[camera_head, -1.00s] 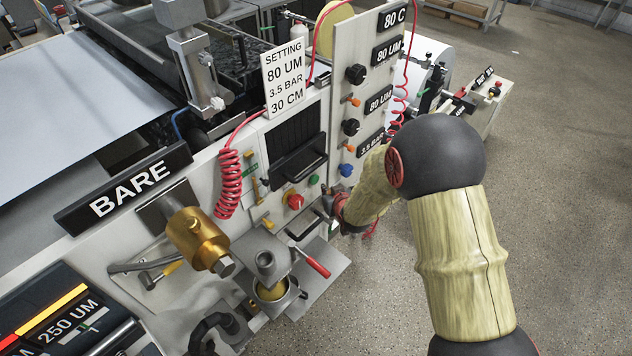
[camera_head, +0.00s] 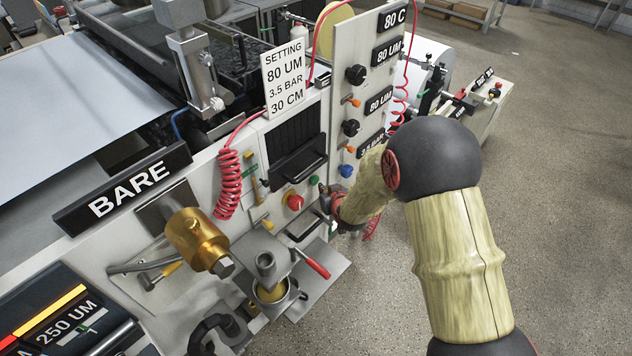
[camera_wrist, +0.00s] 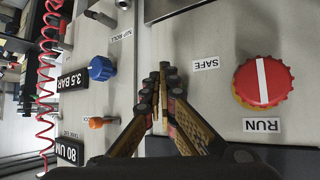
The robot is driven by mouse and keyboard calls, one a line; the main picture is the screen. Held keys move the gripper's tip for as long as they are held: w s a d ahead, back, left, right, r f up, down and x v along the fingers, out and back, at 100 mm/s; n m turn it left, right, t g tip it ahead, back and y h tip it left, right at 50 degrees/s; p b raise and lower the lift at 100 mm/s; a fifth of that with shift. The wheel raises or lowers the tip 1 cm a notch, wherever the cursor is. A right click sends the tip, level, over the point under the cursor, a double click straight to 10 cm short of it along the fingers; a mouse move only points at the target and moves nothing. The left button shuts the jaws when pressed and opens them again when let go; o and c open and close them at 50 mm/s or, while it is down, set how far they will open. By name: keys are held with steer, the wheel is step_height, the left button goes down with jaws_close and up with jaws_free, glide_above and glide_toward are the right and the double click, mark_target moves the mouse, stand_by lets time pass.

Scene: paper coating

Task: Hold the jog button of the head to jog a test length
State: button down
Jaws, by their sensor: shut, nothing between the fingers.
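My gripper (camera_head: 322,189) is shut and empty, its tips close to the front panel of the coating head, just below and right of a small green button (camera_head: 314,180). I cannot tell whether they touch it. No jog label is readable. In the wrist view the closed fingertips (camera_wrist: 163,72) stand over the bare panel, between the blue knob and the red selector; no green button shows there, and the tips may hide it. The red selector (camera_head: 294,202) also shows in the wrist view (camera_wrist: 262,82), with SAFE and RUN labels beside it.
A side panel (camera_head: 366,100) carries black, orange and blue knobs (camera_wrist: 102,68). A setting card (camera_head: 285,80) reads 80 UM, 3.5 BAR, 30 CM. A red coiled cord (camera_head: 229,185) hangs left of the selector. A red-handled lever (camera_head: 316,264) juts out below. Open floor lies right.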

stand_by(0.7)
steer(key=shift+w+a+b, duration=0.25)
steer(key=shift+a+b, duration=0.05)
steer(key=shift+a, duration=0.05)
steer(key=shift+w+a, duration=0.35)
steer(key=shift+a, duration=0.05)
stand_by(2.0)
steer(key=shift+s+d, duration=0.1)
steer(key=shift+d, duration=0.05)
stand_by(2.7)
steer(key=shift+s+d+b, duration=0.35)
steer(key=shift+s+d, duration=0.15)
steer(key=shift+d, duration=0.1)
steer(key=shift+s+d, duration=0.1)
steer(key=shift+s+d, duration=0.75)
steer(key=shift+d, duration=0.2)
steer(key=shift+s+d, duration=0.7)
steer(key=shift+d, duration=0.25)
